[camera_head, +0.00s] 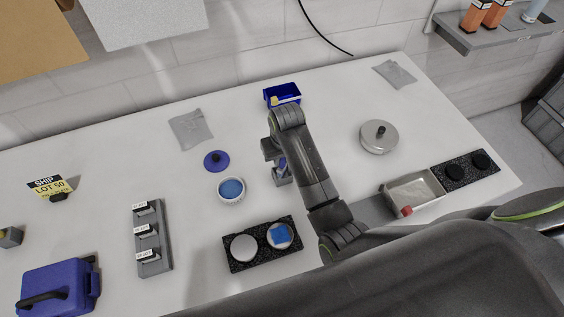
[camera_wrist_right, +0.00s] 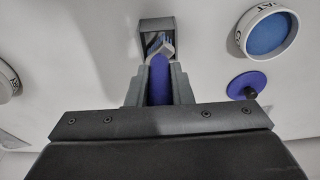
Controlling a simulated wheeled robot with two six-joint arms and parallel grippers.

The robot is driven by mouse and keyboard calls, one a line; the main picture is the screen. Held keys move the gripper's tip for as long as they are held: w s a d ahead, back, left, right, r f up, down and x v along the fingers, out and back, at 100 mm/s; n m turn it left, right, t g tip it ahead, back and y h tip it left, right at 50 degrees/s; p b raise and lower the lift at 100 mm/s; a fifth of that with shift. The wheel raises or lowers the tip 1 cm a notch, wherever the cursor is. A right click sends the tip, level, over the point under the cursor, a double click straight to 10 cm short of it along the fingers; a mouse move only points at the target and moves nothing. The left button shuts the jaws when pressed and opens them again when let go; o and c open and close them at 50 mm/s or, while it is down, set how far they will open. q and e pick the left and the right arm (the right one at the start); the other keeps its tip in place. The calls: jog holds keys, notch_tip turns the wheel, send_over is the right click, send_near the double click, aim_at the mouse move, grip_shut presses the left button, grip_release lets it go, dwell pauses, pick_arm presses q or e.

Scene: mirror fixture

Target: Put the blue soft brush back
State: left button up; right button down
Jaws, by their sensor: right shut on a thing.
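My right gripper (camera_head: 274,152) is at the middle of the table and shut on the blue handle of the soft brush (camera_head: 283,163). In the right wrist view the brush (camera_wrist_right: 160,82) lies between the two grey fingers (camera_wrist_right: 158,78) and points away from the wrist. Its pale end overlaps the opening of a small grey holder (camera_wrist_right: 157,24). I cannot tell whether the tip is inside the holder or above it. In the head view the grey holder (camera_head: 282,178) stands just below the gripper, partly covered by my arm. My left gripper is not in view.
A white dish with blue filling (camera_head: 231,190) and a blue knobbed disc (camera_head: 216,161) lie left of the gripper. A blue bin (camera_head: 282,94) stands behind. A black block with round mirrors (camera_head: 262,242) lies in front. A metal tray (camera_head: 413,193) is at right.

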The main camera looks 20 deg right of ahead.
aim_at(282, 165)
notch_tip(282, 165, down, 3)
jog(key=shift+d+r, duration=0.1)
jog(key=shift+r, duration=0.1)
jog(key=shift+f+p, duration=0.3)
jog(key=shift+f, duration=0.05)
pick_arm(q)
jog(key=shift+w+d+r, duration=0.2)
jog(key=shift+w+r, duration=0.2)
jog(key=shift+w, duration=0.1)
pick_arm(e)
jog(key=shift+f, duration=0.1)
jog(key=c, duration=1.3)
grip_release()
jog(key=shift+f, duration=0.1)
